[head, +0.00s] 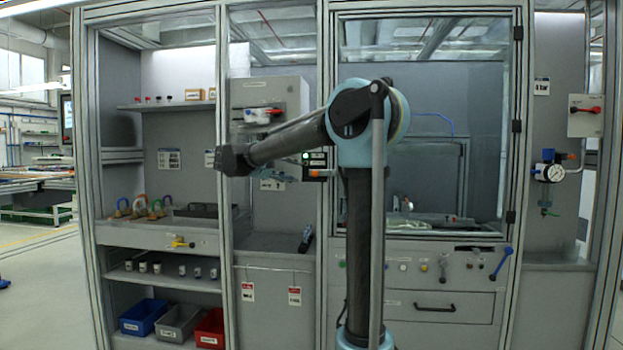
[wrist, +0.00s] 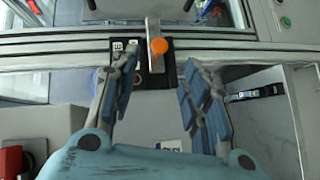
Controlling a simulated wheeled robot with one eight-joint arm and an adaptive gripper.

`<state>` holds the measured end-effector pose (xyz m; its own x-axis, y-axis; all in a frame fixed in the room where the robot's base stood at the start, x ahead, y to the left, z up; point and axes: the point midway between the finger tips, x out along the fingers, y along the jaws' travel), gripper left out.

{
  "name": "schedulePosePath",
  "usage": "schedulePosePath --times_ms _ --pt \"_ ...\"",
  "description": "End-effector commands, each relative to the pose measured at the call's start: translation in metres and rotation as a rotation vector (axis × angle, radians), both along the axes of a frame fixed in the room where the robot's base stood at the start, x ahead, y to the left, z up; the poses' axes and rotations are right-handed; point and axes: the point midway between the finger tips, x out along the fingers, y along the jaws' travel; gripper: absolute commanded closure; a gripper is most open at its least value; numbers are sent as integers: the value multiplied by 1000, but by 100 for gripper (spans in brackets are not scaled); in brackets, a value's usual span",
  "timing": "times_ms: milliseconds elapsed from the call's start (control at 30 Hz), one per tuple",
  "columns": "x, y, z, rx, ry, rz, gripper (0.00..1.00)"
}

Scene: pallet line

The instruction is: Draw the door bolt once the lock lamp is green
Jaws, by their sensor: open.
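The door bolt is a metal bar with an orange knob (wrist: 157,46), mounted on a black plate across the frame in the wrist view. In the head view its orange knob (head: 306,173) shows at the left edge of the glazed door (head: 425,14), which looks closed. The lock lamp (head: 306,156) just above glows green. My gripper (wrist: 160,68) is open, its two blue-padded fingers on either side of the space before the knob, with nothing between them. In the head view my gripper (head: 280,172) is small, just left of the bolt.
A grey box with a red handle (head: 264,113) hangs above my gripper. A shelf with padlocks (head: 140,207) and bins (head: 178,322) is at left. Below the door are a knob panel and a drawer (head: 434,307). A gauge (head: 548,173) is at right.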

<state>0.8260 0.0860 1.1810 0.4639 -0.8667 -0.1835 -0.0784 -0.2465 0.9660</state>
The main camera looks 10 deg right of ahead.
Motion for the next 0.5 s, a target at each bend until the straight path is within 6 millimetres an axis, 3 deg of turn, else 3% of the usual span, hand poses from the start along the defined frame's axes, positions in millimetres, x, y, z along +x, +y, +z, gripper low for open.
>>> schedulePosePath --times_ms 500 --pt "40 -77 -16 1 0 -3 57"
